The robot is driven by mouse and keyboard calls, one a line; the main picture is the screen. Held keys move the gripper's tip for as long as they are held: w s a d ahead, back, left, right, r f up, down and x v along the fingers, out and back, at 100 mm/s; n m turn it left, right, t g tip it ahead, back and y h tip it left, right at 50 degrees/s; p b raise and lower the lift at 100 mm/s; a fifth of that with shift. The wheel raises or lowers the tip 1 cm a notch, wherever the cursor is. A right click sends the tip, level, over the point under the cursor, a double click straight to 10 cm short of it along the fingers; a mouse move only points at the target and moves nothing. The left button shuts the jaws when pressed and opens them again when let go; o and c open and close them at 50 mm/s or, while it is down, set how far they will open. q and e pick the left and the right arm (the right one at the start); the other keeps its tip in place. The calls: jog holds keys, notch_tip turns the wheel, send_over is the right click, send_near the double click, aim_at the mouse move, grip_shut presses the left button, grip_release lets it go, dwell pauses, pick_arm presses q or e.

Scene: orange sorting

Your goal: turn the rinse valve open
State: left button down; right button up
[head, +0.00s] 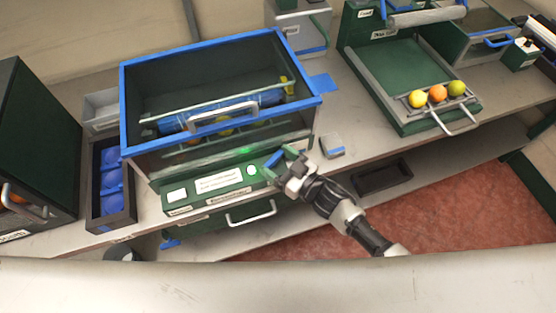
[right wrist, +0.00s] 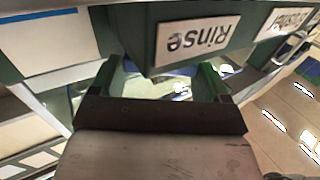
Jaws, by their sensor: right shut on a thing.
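My right gripper (head: 277,166) is at the right end of the machine's green front panel (head: 220,183). Its green fingertips are around a small blue piece (head: 275,158), which appears to be the rinse valve's handle. The jaws are shut on it. The right wrist view shows the "Rinse" label (right wrist: 198,40) upside down, close beyond the fingers (right wrist: 160,82). The fingers and the wrist body hide most of the valve, so its angle cannot be told. My left gripper is not in view.
The blue-rimmed tank (head: 220,98) stands above the panel, with a drawer handle (head: 252,213) below. A small grey and blue box (head: 332,146) lies right of my gripper. A tray (head: 408,85) with three fruits is at right. A dark bin (head: 110,185) with blue things stands at left.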

jog(key=o, duration=0.9)
jog(key=shift+d, duration=0.1)
jog(key=shift+b+v, duration=0.9)
jog(key=shift+v, duration=4.5)
